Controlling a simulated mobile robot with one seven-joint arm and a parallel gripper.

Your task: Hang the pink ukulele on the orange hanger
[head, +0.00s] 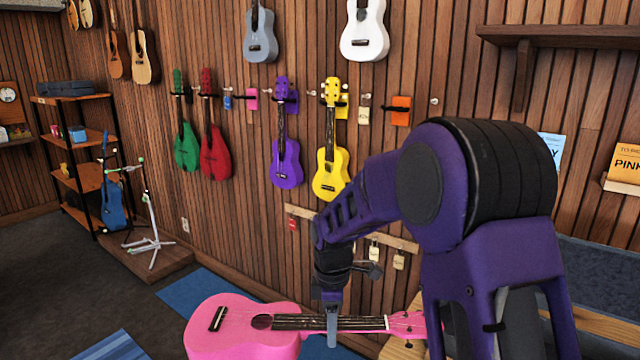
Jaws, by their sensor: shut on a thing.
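The pink ukulele (240,326) is low in the front of the head view, lying level with its body to the left and its neck to the right. My gripper (332,330) points down and is shut on the neck of the pink ukulele. My forearm hides part of its head end. The orange hanger (400,111) is on the wood wall at upper right, with a dark hook and no ukulele on it. The gripper is well below and to the left of it.
The yellow ukulele (331,168) and purple ukulele (286,158) hang left of the orange hanger, and a white ukulele (364,30) hangs above. An empty pink hanger (251,99) is further left. A rail with tags (398,260) is below. A stand (148,215) is at left.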

